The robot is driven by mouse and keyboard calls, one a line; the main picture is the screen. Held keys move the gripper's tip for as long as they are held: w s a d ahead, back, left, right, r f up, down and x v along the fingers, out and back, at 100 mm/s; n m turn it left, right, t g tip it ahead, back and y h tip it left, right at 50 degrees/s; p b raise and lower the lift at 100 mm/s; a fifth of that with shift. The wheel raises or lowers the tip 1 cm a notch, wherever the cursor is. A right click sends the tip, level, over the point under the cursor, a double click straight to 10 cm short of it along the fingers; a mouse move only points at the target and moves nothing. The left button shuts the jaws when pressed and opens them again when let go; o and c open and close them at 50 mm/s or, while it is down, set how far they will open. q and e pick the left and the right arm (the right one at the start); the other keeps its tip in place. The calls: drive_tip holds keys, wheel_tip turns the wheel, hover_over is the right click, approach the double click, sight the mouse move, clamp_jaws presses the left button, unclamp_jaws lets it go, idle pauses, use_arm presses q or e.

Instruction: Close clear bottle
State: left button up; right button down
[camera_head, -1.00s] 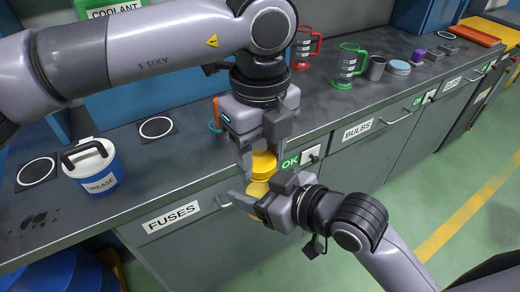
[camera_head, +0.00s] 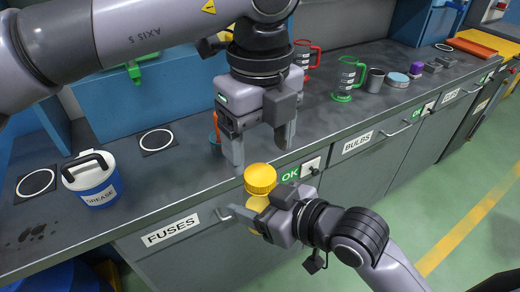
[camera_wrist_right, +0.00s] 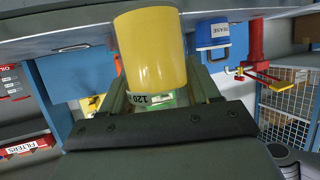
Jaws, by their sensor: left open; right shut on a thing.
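The bottle's yellow ribbed cap (camera_head: 260,179) sits on top of the bottle, in front of the counter edge. Another yellow part (camera_head: 257,203) shows just below it, beside my right gripper (camera_head: 247,218). My right gripper is shut on the bottle, which is mostly hidden by the jaws. In the right wrist view the yellow part (camera_wrist_right: 150,48) stands above a clear section with a "120" mark (camera_wrist_right: 157,99). My left gripper (camera_head: 263,150) is open and empty just above the cap, fingers pointing down. I cannot tell how tightly the cap sits.
The counter holds a grease tub (camera_head: 93,182), a red-handled jug (camera_head: 304,62), a green-handled jug (camera_head: 347,80), a grey cup (camera_head: 374,80) and a round tin (camera_head: 397,84). Drawer fronts with handles (camera_head: 232,212) lie close behind the bottle. Green floor is open at right.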

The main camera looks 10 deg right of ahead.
sight(260, 174)
use_arm(q)
drive_tip(key=shift+r+m, duration=0.6)
drive_tip(key=shift+r, duration=1.15)
drive_tip(key=shift+c, duration=0.3)
drive_tip(key=shift+f, duration=0.1)
drive_tip(key=shift+f, duration=3.95)
drive_tip(key=c, duration=1.1)
drive_tip(key=o, duration=1.2)
drive_tip(key=shift+c, duration=0.2)
